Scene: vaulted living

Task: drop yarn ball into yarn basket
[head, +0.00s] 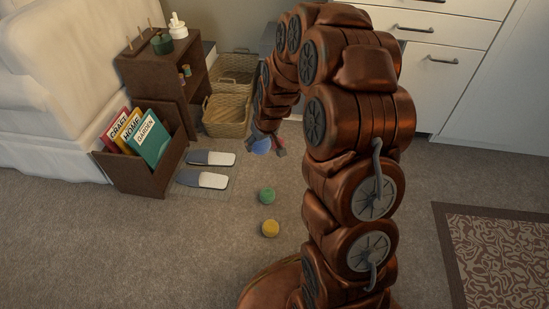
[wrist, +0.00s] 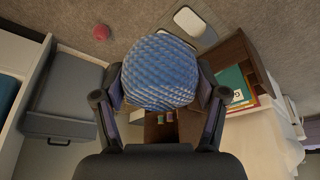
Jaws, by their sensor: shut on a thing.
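A blue yarn ball (head: 260,147) is held in my gripper (head: 266,139), above the floor and to the right of the slippers. In the wrist view the blue ball (wrist: 160,72) fills the space between the two fingers of my gripper (wrist: 161,88), which is shut on it. A woven basket (head: 226,116) stands left of my gripper, beside the wooden shelf. A second woven basket (head: 238,66) is behind it. I cannot tell which is the yarn basket. A green ball (head: 267,196) and a yellow ball (head: 270,228) lie on the carpet. A red ball (wrist: 101,32) shows in the wrist view.
A wooden shelf (head: 165,65) stands left of the baskets. White drawers (head: 440,65) are behind my arm. A patterned rug (head: 500,250) lies right. The front carpet is mostly clear.

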